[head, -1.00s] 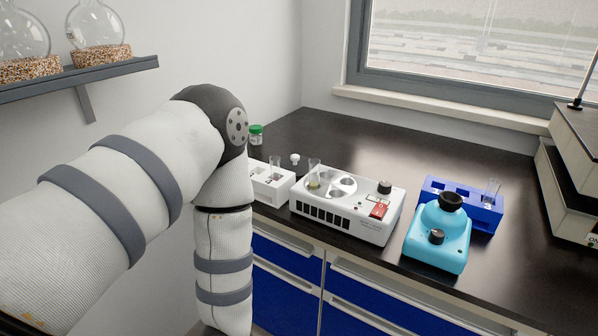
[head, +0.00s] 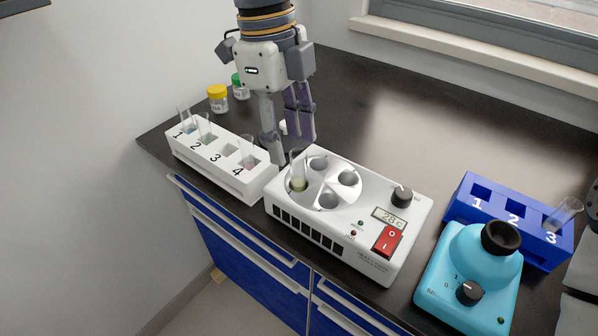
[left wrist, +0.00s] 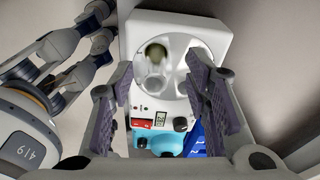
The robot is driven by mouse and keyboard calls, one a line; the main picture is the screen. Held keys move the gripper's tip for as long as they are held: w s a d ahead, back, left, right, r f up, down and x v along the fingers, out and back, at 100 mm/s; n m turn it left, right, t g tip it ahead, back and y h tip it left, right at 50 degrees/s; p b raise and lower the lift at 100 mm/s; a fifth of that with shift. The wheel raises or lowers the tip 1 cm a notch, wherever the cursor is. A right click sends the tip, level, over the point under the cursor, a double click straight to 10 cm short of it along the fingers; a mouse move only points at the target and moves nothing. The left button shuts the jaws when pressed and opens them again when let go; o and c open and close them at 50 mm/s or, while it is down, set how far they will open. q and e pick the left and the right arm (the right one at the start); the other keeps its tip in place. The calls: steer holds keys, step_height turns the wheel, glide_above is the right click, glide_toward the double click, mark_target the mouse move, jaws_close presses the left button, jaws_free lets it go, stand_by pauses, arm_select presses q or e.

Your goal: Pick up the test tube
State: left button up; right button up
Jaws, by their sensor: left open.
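A clear test tube (head: 298,172) with yellow-green contents stands upright in the left hole of a white heating device (head: 350,232). It also shows from above in the left wrist view (left wrist: 156,53), near the device's far end. My left gripper (head: 288,150) is open and points down, just behind the tube and beside the device. More test tubes stand in slots 1, 2 and 4 of a white rack (head: 215,165). Another test tube (head: 563,213) leans in slot 3 of a blue rack (head: 456,200).
A light-blue mixer (head: 468,275) stands right of the device, in front of the blue rack. Jars with yellow (head: 217,91) and green lids stand behind the white rack. The dark counter (head: 430,120) is free behind the device.

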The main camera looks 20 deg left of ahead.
mark_target(296, 153)
arm_select(q)
steer(key=f, duration=0.1)
steer(key=d+f, duration=0.1)
steer(key=s+f, duration=0.1)
steer(key=f, duration=0.1)
steer(key=shift+s+d+f, duration=0.1)
steer(key=shift+d, duration=0.3)
steer(key=shift+f, duration=0.35)
jaws_close()
steer(key=shift+r, duration=0.15)
